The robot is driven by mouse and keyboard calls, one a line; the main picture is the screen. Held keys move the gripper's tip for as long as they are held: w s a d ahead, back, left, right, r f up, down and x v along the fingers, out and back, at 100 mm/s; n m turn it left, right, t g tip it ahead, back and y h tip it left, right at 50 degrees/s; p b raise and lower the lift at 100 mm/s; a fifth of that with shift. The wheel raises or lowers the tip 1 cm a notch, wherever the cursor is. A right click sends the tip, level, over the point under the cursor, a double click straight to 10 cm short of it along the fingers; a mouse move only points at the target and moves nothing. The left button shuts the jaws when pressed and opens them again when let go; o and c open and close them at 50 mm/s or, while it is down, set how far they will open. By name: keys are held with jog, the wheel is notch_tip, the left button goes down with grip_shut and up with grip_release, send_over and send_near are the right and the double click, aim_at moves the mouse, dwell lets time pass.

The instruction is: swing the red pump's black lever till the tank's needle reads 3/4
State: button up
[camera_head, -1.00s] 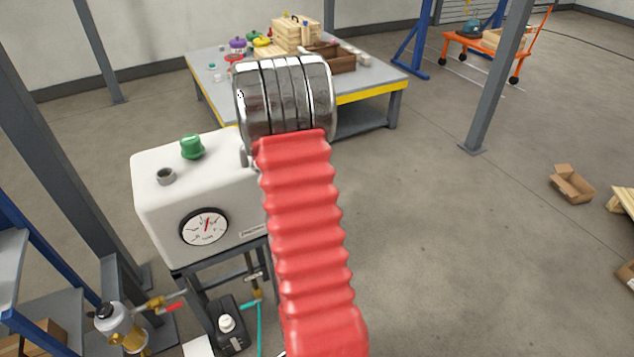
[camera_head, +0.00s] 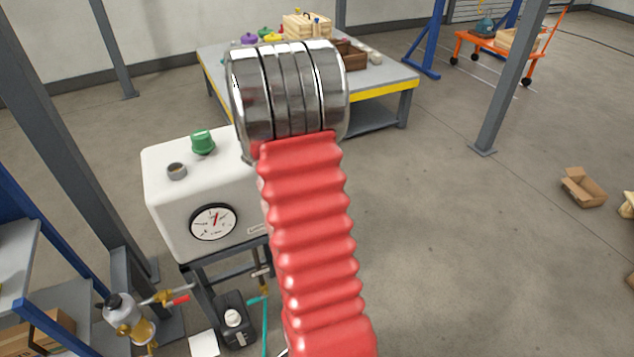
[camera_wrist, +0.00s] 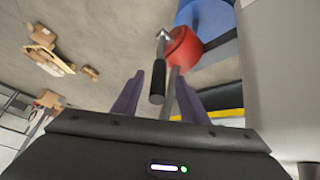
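The white tank (camera_head: 185,165) stands left of my arm in the head view. Its round gauge (camera_head: 213,221) has a red needle pointing nearly straight up, slightly to the right; its marks are too small to read exactly. The red pump (camera_wrist: 183,48) shows in the wrist view, ahead of my gripper (camera_wrist: 160,76). Its lever, with a black grip (camera_wrist: 157,82), points back toward me and lies between my two purple fingers in the picture. The fingers are apart, with a gap on each side of the grip. My arm hides the pump and lever in the head view.
A blue drum-like thing (camera_wrist: 207,18) is behind the pump. A grey bench (camera_head: 385,82) with boxes and coloured items stands behind my arm. A black canister (camera_head: 235,318) is below the tank. A grey post (camera_head: 500,85) and cardboard boxes (camera_head: 582,187) are at right. Open floor lies between.

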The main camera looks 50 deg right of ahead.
jog(key=w+a, duration=0.1)
jog(key=a, duration=0.9)
jog(key=shift+w, duration=0.1)
jog(key=shift+a+r, duration=0.15)
jog(key=shift+c, duration=1.4)
jog(key=a+r+n, duration=0.1)
jog(key=a+r, duration=0.3)
jog(key=a+r+n+t, duration=0.1)
jog(key=a+r, duration=0.1)
jog(key=shift+s+a+n+y, duration=0.2)
jog(key=shift+s+n+y, duration=0.1)
jog(key=shift+y, duration=0.1)
grip_shut()
jog(key=s+a+r+n+t+y, duration=0.2)
jog(key=s+a+r+n, duration=0.1)
jog(key=a, duration=0.6)
jog(key=s+a+r+n+t+y, duration=0.1)
jog(key=s+a+r+n, duration=0.3)
jog(key=a, duration=0.5)
jog(key=s+a+r+n+t+y, duration=0.2)
jog(key=s+a+r+n+y, duration=0.1)
jog(key=a, duration=0.6)
notch_tip(320, 180, up, 3)
jog(key=s+n, duration=0.1)
jog(key=n, duration=0.2)
jog(key=shift+f+n+t+y, duration=0.15)
jog(key=shift+n+t+y, duration=0.15)
jog(key=shift+s+d, duration=0.1)
jog(key=shift+d, duration=0.1)
